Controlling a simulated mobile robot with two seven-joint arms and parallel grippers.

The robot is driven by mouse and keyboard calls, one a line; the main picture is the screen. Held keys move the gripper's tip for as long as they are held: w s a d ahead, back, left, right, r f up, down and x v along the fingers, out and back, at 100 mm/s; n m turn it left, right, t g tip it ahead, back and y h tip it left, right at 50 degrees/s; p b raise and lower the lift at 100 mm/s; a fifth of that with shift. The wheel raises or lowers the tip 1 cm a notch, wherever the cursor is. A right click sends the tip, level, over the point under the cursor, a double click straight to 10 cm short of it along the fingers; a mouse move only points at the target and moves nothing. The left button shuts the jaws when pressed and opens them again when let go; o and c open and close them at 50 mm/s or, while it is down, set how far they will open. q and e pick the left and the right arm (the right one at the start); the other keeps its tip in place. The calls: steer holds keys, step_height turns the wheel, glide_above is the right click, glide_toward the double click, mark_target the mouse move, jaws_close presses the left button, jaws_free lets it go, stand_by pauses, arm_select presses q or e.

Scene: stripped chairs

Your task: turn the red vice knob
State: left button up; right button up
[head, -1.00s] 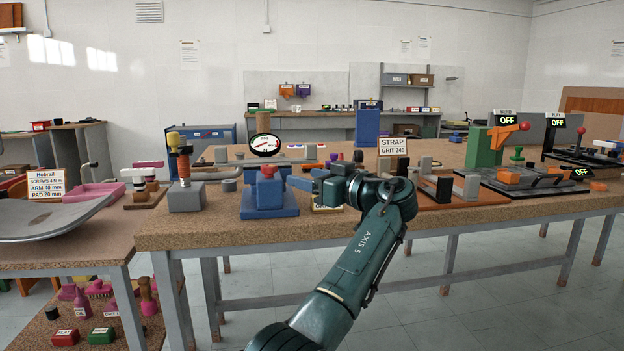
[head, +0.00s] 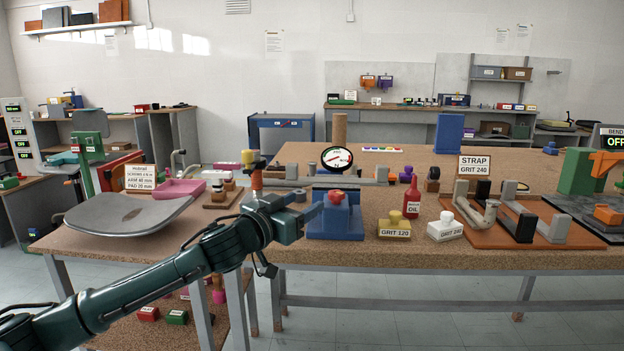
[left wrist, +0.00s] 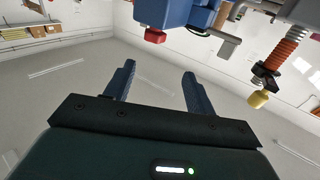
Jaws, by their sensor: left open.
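The red vice knob (head: 336,196) sits on top of the blue vice (head: 336,222) near the front edge of the cork-topped bench. My left gripper (head: 311,203) is just left of the knob in the head view, with its fingers pointing toward it. The fingers are apart with nothing between them. In the left wrist view the scene looks upside down. There the red knob (left wrist: 154,36) shows beyond the open left gripper (left wrist: 159,70), under the blue vice (left wrist: 180,12), and is not touched. My right gripper is not in view.
Right of the vice stand a yellow-knobbed GRIT 120 block (head: 394,226), a white GRIT 240 block (head: 445,228) and a red oil bottle (head: 413,198). A round gauge (head: 337,159) stands behind. A grey chair shell (head: 128,212) lies on the left table.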

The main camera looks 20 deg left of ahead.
mark_target(331, 195)
arm_select(q)
steer(key=shift+g+h, duration=0.3)
steer(key=shift+h, duration=0.1)
steer(key=x, duration=0.8)
steer(key=f+x, duration=0.1)
steer(key=x, duration=0.3)
steer(key=shift+s+d, duration=0.15)
steer(key=shift+d, duration=0.15)
steer(key=shift+c, duration=0.2)
steer(key=c, duration=0.9)
